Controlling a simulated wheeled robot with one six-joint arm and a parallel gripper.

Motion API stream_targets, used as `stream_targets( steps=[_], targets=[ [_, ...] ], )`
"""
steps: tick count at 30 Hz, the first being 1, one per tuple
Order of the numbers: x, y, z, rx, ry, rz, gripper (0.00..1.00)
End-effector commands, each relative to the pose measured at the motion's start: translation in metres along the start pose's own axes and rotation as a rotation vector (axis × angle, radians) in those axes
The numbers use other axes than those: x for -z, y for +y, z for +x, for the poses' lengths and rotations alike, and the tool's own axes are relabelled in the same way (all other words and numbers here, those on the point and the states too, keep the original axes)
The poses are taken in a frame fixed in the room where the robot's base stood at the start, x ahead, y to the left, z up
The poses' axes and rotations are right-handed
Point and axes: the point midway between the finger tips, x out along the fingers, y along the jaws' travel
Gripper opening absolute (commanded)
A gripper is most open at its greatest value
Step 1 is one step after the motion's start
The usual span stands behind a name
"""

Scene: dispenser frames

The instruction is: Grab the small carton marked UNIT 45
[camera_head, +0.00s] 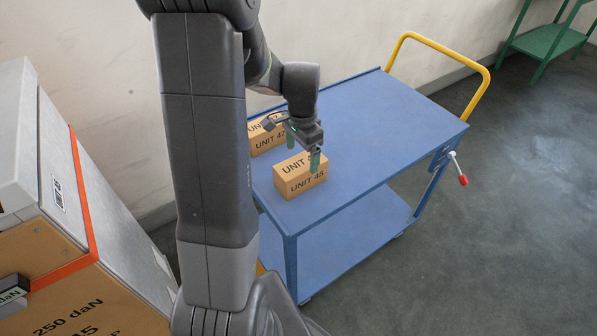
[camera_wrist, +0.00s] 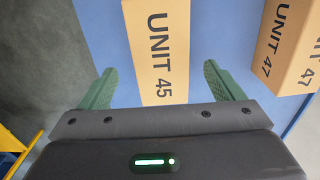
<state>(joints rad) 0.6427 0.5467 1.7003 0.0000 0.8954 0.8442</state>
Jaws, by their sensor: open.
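The small carton marked UNIT 45 (camera_head: 299,182) is a tan box on the near left part of the blue cart top. It also shows in the wrist view (camera_wrist: 156,50), with its label running along its top face. My gripper (camera_head: 302,153) is open, with green fingers. In the wrist view the gripper (camera_wrist: 160,86) has one finger on each side of the carton, with gaps on both sides. In the head view the near finger hides part of the carton's label. I cannot tell how far down the fingers reach beside it.
A second tan carton marked UNIT 47 (camera_head: 267,136) stands close by on the blue cart (camera_head: 375,125), right of my gripper in the wrist view (camera_wrist: 291,50). The cart has a yellow handle (camera_head: 440,47). Its top is clear toward the handle. A large grey case (camera_head: 30,140) stands left.

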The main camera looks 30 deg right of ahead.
Motion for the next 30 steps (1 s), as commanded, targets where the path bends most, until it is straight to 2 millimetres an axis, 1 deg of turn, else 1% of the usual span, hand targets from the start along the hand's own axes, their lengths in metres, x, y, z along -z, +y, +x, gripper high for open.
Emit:
stream_targets(
  steps=[1, 3, 8, 11, 16, 19, 23, 29, 30],
  targets=[
    [0.0, 0.0, 0.007, -0.002, -0.002, -0.001, 0.87],
    [-0.001, 0.0, 0.014, -0.002, -0.002, -0.001, 0.87],
    [-0.001, 0.0, 0.022, -0.001, 0.0, -0.001, 0.87],
    [-0.001, 0.0, 0.031, -0.002, -0.002, -0.001, 0.87],
    [-0.003, -0.001, 0.054, -0.003, -0.003, -0.001, 0.87],
    [-0.002, -0.001, 0.065, -0.002, -0.002, -0.001, 0.87],
    [-0.002, -0.002, 0.071, 0.0, 0.0, -0.001, 0.87],
    [-0.002, -0.002, 0.071, 0.001, 0.001, -0.001, 0.87],
    [-0.002, -0.002, 0.071, 0.001, 0.001, -0.001, 0.83]
  ],
)
